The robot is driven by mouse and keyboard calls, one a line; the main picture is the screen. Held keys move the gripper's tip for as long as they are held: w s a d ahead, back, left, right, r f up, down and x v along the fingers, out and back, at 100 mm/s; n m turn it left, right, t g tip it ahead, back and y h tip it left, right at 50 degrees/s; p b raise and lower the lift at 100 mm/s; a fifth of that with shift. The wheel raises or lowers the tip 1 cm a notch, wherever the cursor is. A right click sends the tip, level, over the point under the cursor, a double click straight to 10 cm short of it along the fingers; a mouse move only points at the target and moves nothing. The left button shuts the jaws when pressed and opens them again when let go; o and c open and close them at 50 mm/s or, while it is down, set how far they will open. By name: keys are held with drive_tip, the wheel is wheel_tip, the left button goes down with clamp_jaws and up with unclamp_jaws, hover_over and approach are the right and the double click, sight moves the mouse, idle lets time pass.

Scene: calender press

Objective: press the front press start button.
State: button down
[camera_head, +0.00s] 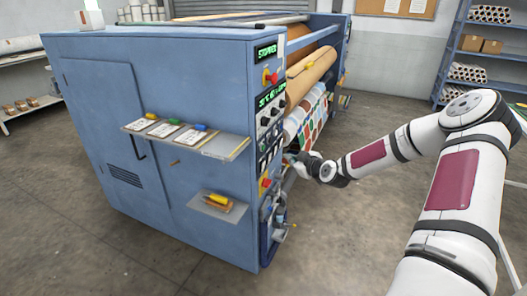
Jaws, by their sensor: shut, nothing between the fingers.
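The blue calender press (160,110) fills the middle of the head view. Its narrow control panel (268,135) is on the right end face of the cabinet, seen at a steep angle. Small knobs and buttons run down the panel; I cannot tell which is the front press start button. My gripper (290,158) is shut and empty, beside the panel's lower half. It is small and dark here, and I cannot tell whether it touches the panel.
A red-and-yellow switch (269,77) sits below the display, and a red button on yellow (265,182) is lower down. A shelf with cards (228,147) and a smaller shelf (218,208) stick out from the cabinet. Printed fabric (310,112) hangs behind my gripper. The front floor is clear.

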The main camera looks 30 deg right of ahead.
sight(263, 148)
drive_tip(key=shift+s+d+f+m+t+h, duration=0.15)
drive_tip(key=shift+d+m+t+h, duration=0.2)
drive_tip(key=shift+d, duration=0.65)
drive_tip(key=w+a+b, duration=0.2)
drive_tip(key=w+a, duration=0.3)
drive_tip(key=w, duration=0.2)
drive_tip(key=shift+a, duration=0.2)
drive_tip(key=shift+w+a, duration=0.1)
idle(1.0)
drive_tip(key=shift+w+a+b, duration=0.15)
drive_tip(key=shift+w+b, duration=0.1)
drive_tip(key=shift+b, duration=0.05)
